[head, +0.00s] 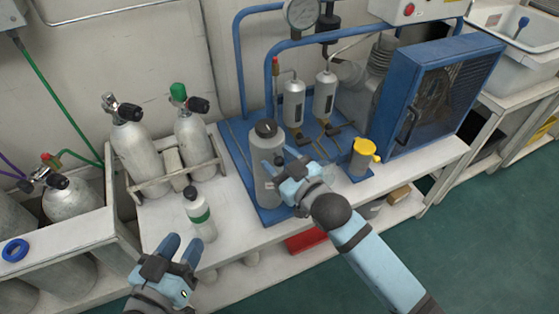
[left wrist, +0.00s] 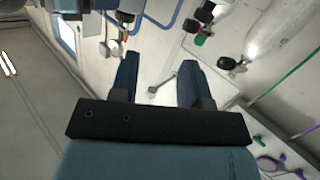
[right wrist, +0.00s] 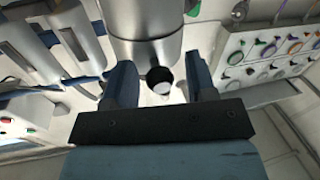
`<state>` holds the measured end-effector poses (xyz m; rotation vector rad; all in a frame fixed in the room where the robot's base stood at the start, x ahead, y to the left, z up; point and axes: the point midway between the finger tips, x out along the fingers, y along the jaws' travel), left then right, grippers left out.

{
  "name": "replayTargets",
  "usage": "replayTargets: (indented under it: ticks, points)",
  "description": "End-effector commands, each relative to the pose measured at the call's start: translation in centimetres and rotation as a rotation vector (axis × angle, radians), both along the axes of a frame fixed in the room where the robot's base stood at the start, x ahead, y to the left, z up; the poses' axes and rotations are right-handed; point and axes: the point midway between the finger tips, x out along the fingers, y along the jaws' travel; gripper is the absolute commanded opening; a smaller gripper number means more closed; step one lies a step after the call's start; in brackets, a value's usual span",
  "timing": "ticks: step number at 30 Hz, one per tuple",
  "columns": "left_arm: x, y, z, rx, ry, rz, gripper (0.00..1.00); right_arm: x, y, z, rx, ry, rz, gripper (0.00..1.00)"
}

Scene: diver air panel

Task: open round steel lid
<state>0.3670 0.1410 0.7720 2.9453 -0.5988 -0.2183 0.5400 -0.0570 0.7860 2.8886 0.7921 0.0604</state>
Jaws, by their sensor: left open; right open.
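A tall grey steel cylinder (head: 265,187) stands upright on the blue base of the compressor, and its round top (head: 266,129) carries a dark cap; this is likely the lid, and it looks closed. My right gripper (head: 282,168) is open beside the cylinder, below its top on the right. In the right wrist view a steel cylinder (right wrist: 145,22) with a dark round end piece (right wrist: 159,76) shows beyond and between the open fingers (right wrist: 160,85); I cannot tell whether they touch. My left gripper (head: 181,246) is open and empty at the bench front; its fingers (left wrist: 160,80) hold nothing.
A yellow-topped canister (head: 364,156) and the blue compressor housing (head: 430,100) are to the right. Some bench front is clear.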

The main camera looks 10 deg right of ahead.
Motion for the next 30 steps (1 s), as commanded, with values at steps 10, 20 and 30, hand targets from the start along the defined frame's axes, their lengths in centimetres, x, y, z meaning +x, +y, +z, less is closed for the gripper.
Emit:
replayTargets:
  ticks: [10, 20, 30]
  points:
    - [0.1, 0.0, -0.2, 0.005, 0.004, -0.001, 0.43, 0.0, 0.0, 0.0, 0.000, 0.000, 0.000, 0.00]
    - [-0.7, 1.3, -2.9, 0.084, 0.139, 0.020, 0.43, 0.1, 0.0, 0.9, -0.011, 0.032, 0.000, 0.00]
    - [-2.6, 3.6, -4.9, 0.215, 0.343, 0.055, 0.43, 0.4, 0.1, 3.0, -0.051, 0.155, 0.000, 0.00]
